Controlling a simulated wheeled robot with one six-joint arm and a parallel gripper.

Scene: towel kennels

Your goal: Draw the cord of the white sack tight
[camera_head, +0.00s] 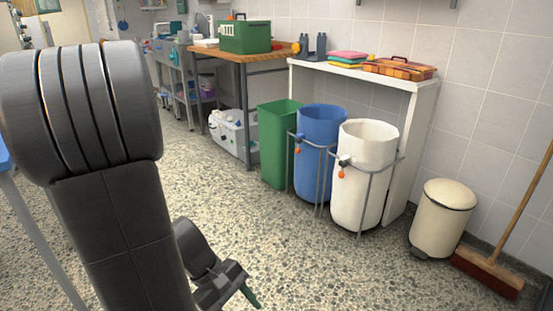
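The white sack (352,197) stands upright and open-mouthed in a metal frame (368,200), right of a blue sack (318,160). A small dark fitting (345,160) sits at its upper left front, with an orange piece (341,174) hanging just below it. The cord itself is too small to make out. My gripper (240,287) is low at the bottom of the view, left of the white sack and well apart from it. A dark green tip shows at its end. I cannot tell whether its fingers are open or shut.
A green bin (280,145) stands left of the blue sack. A white shelf table (400,84) is behind the sacks. A cream pedal bin (440,222) and a broom (490,272) stand on the right. The speckled floor (310,265) before the sacks is clear.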

